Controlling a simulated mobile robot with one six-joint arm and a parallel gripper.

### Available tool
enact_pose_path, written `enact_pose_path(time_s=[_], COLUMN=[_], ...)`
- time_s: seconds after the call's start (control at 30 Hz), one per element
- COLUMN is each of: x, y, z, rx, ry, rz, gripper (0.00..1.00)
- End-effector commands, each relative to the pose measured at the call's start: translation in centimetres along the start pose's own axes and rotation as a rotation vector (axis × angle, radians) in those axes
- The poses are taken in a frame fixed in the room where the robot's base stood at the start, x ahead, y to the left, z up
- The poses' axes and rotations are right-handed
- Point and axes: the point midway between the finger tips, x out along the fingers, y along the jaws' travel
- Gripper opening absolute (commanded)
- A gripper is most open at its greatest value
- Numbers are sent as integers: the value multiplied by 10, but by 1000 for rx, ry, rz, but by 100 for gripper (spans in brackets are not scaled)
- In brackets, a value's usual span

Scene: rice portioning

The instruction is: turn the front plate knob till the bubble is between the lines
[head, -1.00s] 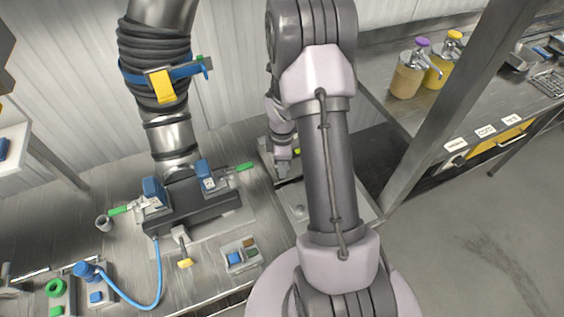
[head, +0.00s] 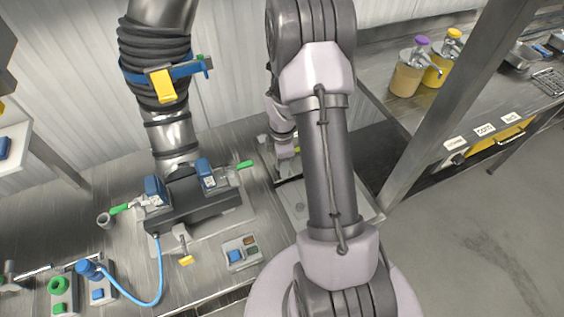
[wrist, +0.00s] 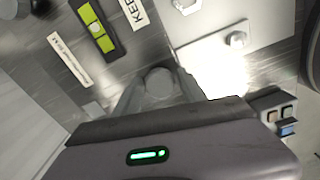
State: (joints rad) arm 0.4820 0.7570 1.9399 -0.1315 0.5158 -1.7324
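A grey round knob (wrist: 160,84) shows in the middle of the wrist view, on the steel plate (wrist: 150,45). My gripper (wrist: 161,92) is right at it, with a grey finger on each side; I cannot tell whether they press on it. A yellow-green level vial (wrist: 96,27) with dark cross lines lies up and left of the knob. A pale spot shows near its middle, but it is too small to place exactly against the lines. In the head view my gripper (head: 287,160) is low over the plate, partly behind my arm.
A second knob (wrist: 236,40) stands on a bright plate to the right. In the head view, a black clamp block (head: 195,212) with blue toggles and a small button box (head: 241,253) are left of my gripper. Pump jars (head: 405,75) stand on the right shelf.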

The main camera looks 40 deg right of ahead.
Motion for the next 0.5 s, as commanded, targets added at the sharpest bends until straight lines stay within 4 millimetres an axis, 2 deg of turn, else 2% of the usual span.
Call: enact_pose_path(time_s=[0.37, 0.5], x=[-3, -24], y=[0, 1], z=[0, 0], rx=[0, 1], ry=[0, 0], rz=[1, 3], gripper=[59, 59])
